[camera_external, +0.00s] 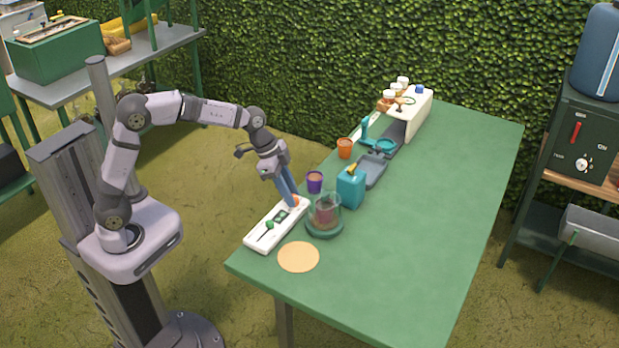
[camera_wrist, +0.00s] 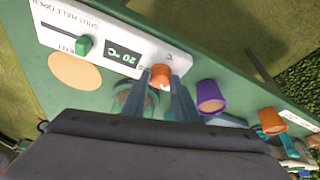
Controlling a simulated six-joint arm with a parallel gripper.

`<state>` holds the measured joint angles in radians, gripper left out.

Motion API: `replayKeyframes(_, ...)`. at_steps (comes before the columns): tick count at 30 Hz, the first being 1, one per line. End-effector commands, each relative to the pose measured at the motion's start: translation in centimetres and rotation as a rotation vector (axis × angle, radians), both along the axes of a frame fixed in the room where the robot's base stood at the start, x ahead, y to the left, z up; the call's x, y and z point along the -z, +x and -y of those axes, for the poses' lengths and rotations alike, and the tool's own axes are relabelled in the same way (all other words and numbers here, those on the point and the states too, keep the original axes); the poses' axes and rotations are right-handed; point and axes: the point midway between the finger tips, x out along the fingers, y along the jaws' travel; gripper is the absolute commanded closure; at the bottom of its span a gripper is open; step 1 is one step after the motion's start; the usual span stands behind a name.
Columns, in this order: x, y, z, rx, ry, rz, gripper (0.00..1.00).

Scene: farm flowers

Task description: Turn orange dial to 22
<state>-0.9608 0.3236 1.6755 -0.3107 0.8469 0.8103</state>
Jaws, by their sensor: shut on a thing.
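The orange dial (camera_wrist: 160,76) sits at one end of the white control panel (camera_wrist: 62,12), which lies along the edge of the green table. My gripper (camera_wrist: 161,84) is shut on the orange dial, with one finger on each side of it. In the external view my gripper (camera_external: 294,201) reaches down to the panel (camera_external: 259,236), and a little of the orange dial (camera_external: 296,200) shows at the fingertips. The panel's small display (camera_wrist: 122,54) appears to read 20 °C in the wrist view. A green slider (camera_wrist: 83,45) is beside the display.
A glass jar (camera_external: 325,212) on a green base stands close to the dial. A purple cup (camera_external: 315,181), a teal container (camera_external: 350,189) and an orange cup (camera_external: 345,148) stand farther along. A round tan mat (camera_external: 298,257) lies near the panel. The table's right side is clear.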

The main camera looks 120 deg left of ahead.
Motion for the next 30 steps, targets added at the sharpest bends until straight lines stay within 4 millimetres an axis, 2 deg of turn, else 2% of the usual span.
replayKeyframes(9,-0.13,0.05,-0.29,0.248,0.002,0.003,0.96)
replayKeyframes(15,-0.13,0.05,-0.36,0.349,0.003,0.003,0.96)
replayKeyframes(30,-0.09,0.06,-0.37,0.41,0.004,0.002,0.96)
